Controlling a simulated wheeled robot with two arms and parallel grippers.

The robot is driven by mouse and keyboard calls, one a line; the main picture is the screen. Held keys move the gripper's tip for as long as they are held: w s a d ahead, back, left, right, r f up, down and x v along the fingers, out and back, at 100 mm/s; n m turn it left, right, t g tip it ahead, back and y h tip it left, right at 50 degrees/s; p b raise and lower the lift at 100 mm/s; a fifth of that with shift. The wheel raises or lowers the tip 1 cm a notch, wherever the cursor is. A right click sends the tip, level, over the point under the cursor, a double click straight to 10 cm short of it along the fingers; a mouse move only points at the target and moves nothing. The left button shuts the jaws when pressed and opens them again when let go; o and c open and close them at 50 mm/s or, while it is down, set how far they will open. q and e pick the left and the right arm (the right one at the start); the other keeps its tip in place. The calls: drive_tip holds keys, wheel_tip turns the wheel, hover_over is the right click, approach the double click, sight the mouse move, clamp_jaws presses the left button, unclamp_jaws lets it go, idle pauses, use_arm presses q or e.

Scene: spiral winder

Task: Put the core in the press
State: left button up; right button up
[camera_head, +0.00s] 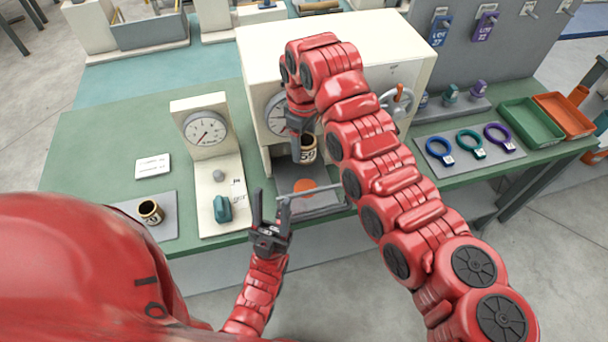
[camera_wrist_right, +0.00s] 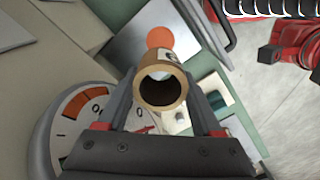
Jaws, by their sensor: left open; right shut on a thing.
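The core (camera_head: 308,150), a short tan tube with a dark label, is in my right gripper (camera_head: 299,126), whose fingers are shut on it. In the right wrist view the core (camera_wrist_right: 162,88) sits between both fingers, its open end facing the camera. It hangs in the opening of the cream press (camera_head: 258,70), above the grey bed and apart from its orange disc (camera_head: 303,186). The disc also shows beyond the core in the wrist view (camera_wrist_right: 160,37). My left gripper (camera_head: 270,212) is open and empty in front of the press, beside a grey bar (camera_head: 318,211).
A second tube (camera_head: 151,211) stands on a grey mat at left. A dial gauge stand (camera_head: 207,140) with a teal part (camera_head: 222,208) is left of the press. Colored rings (camera_head: 471,144) and green and orange trays (camera_head: 531,123) are at right. My right arm crosses the press front.

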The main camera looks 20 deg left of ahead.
wheel_tip(320, 180, down, 11)
drive_tip(key=p, duration=0.3)
wheel_tip(320, 180, down, 4)
drive_tip(key=shift+s+r+p, duration=0.1)
drive_tip(key=shift+r+p, duration=0.15)
drive_tip(key=shift+p, duration=0.05)
drive_tip(key=shift+f, duration=0.2)
drive_tip(key=o, duration=1.4)
drive_tip(key=shift+c, duration=0.2)
drive_tip(key=shift+r, duration=0.1)
